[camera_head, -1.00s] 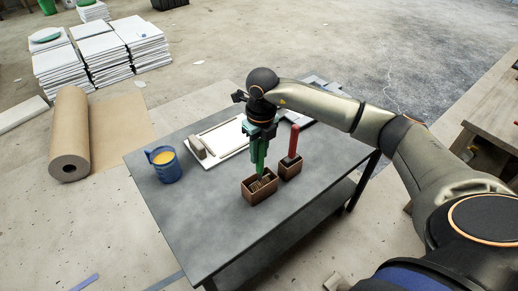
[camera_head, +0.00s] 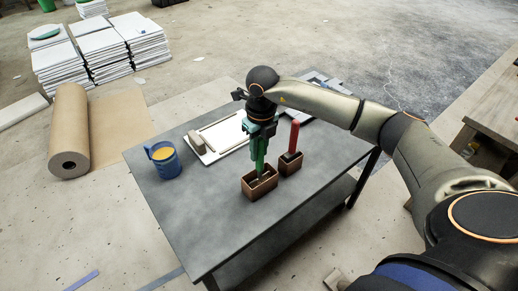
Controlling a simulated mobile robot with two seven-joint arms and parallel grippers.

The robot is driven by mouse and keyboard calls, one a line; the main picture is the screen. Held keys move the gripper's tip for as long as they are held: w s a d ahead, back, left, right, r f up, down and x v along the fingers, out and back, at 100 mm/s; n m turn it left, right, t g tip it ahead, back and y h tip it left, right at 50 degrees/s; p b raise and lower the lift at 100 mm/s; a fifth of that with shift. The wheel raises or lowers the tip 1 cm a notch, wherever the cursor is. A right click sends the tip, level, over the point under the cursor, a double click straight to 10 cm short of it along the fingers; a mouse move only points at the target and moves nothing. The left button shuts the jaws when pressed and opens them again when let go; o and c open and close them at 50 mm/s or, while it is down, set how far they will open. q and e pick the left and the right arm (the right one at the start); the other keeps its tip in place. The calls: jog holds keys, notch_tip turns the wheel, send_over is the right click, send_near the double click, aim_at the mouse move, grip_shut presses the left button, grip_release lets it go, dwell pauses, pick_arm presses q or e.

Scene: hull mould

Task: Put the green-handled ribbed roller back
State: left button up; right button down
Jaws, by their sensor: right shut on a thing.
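The green-handled ribbed roller (camera_head: 260,158) is upright, its green handle held from above by my right gripper (camera_head: 260,140), which is shut on it. Its lower end is inside or just over the larger brown open box (camera_head: 262,189) on the grey table; the box wall hides the ribbed part. A red-handled tool (camera_head: 293,138) stands in a smaller brown box (camera_head: 287,167) just right of it. My left gripper does not show.
On the table (camera_head: 205,222), a blue jug (camera_head: 164,160) with yellow contents stands at the left, and a white board (camera_head: 222,137) with a tan block (camera_head: 197,142) lies behind the boxes. The table's front part is clear. A brown paper roll (camera_head: 70,130) and white stacks lie on the floor.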

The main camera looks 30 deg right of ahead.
jog(key=shift+f+b, duration=0.4)
jog(key=shift+f, duration=0.2)
jog(key=shift+r, duration=0.1)
jog(key=c, duration=0.6)
grip_release()
jog(key=r, duration=1.2)
jog(key=shift+s+r, duration=0.25)
jog(key=shift+s, duration=0.1)
